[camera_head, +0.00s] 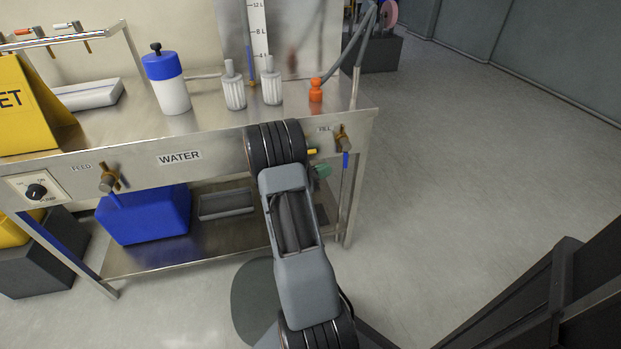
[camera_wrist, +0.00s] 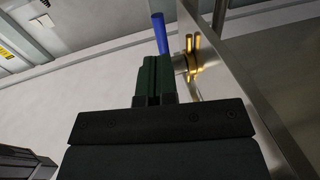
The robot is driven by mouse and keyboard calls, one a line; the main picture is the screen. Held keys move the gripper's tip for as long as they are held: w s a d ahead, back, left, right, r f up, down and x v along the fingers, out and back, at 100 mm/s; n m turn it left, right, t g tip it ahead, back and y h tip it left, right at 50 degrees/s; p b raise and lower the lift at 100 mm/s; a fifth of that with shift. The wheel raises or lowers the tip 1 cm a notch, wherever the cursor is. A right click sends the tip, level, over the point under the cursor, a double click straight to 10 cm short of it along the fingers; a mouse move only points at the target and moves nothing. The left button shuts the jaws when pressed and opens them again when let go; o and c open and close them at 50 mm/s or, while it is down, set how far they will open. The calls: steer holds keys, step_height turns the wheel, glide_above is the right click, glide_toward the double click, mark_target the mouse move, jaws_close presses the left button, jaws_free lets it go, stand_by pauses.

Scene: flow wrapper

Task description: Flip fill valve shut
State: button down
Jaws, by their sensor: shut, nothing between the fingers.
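The fill valve (camera_head: 344,138) is a brass fitting on the right end of the steel bench's front panel, beside a "FILL" label (camera_head: 324,129). Its blue lever (camera_head: 346,159) hangs down below the brass body. In the wrist view the brass body (camera_wrist: 192,58) is right of my fingers, and the blue lever (camera_wrist: 160,34) is just beyond their tips. My gripper (camera_wrist: 155,60) is shut and empty. It is close to the lever; I cannot tell whether they touch. In the head view my arm mostly hides my gripper.
A second brass valve (camera_head: 108,178) is on the panel's left part. A blue bin (camera_head: 146,216) sits on the lower shelf. A blue-capped bottle (camera_head: 168,82), white fittings (camera_head: 233,88) and an orange fitting (camera_head: 316,90) stand on top. The floor (camera_head: 480,170) right of the bench is clear.

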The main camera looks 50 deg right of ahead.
steer(key=shift+b+x, duration=0.55)
steer(key=shift+x, duration=1.85)
steer(key=shift+s, duration=0.1)
